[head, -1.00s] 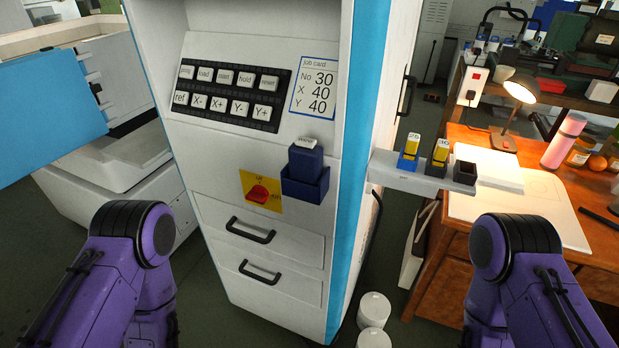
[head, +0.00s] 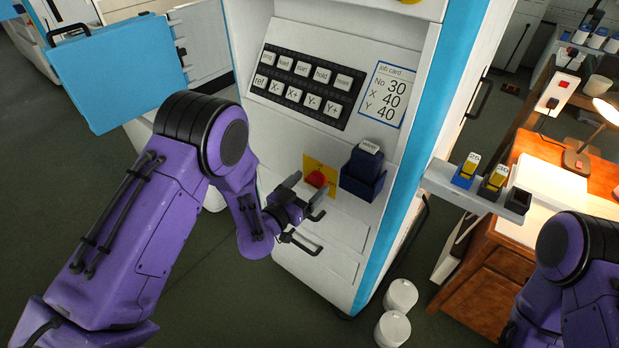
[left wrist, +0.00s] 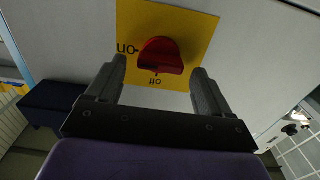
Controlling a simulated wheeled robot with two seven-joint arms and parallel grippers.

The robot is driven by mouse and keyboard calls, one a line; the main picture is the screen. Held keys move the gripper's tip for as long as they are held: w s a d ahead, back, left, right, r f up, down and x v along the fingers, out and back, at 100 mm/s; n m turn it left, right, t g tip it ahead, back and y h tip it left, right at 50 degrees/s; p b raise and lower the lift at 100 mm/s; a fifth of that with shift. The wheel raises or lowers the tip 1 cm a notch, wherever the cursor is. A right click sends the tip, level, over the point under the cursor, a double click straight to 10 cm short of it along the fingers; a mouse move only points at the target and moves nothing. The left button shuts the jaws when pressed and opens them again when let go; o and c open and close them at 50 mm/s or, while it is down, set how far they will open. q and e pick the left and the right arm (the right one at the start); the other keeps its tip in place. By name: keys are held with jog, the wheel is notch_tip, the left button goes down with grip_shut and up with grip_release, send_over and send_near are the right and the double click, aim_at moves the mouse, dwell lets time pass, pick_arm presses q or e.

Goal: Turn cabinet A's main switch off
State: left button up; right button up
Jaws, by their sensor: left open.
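The main switch is a red knob (head: 316,179) on a yellow plate (head: 322,166) on the white cabinet's (head: 345,230) front. In the left wrist view, the red knob (left wrist: 161,56) shows between and beyond the fingertips, with "on" to its left and "off" below it on the plate (left wrist: 195,25). Its exact pointing direction is hard to tell. My left gripper (head: 304,192) is open in front of the plate, one finger on each side of the knob's line; contact is not visible. My right gripper is out of view; only its arm shows at lower right.
A dark blue holder (head: 362,185) juts out just right of the switch. Drawer handles (head: 300,242) lie below it. The button panel (head: 306,86) and job card (head: 388,95) are above. A small shelf (head: 470,190) sticks out at right, and white tubs (head: 392,328) stand on the floor.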

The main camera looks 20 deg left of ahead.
pick_arm(q)
jog(key=shift+w+d, duration=0.25)
jog(key=shift+w, duration=0.45)
jog(key=shift+s, duration=0.1)
jog(key=c, duration=1)
jog(key=shift+c, duration=0.2)
jog(key=shift+n, duration=0.3)
jog(key=n+b, duration=0.1)
jog(key=n, duration=0.2)
jog(key=shift+a+f, duration=0.1)
jog(key=n+b, duration=0.1)
jog(key=n, duration=0.4)
jog(key=shift+a+f, duration=0.1)
jog(key=n+b, duration=0.1)
jog(key=n, duration=0.4)
jog(key=shift+a, duration=0.1)
jog(key=shift+f+n+b, duration=0.1)
jog(key=shift+n+b, duration=0.55)
jog(key=shift+n, duration=1.45)
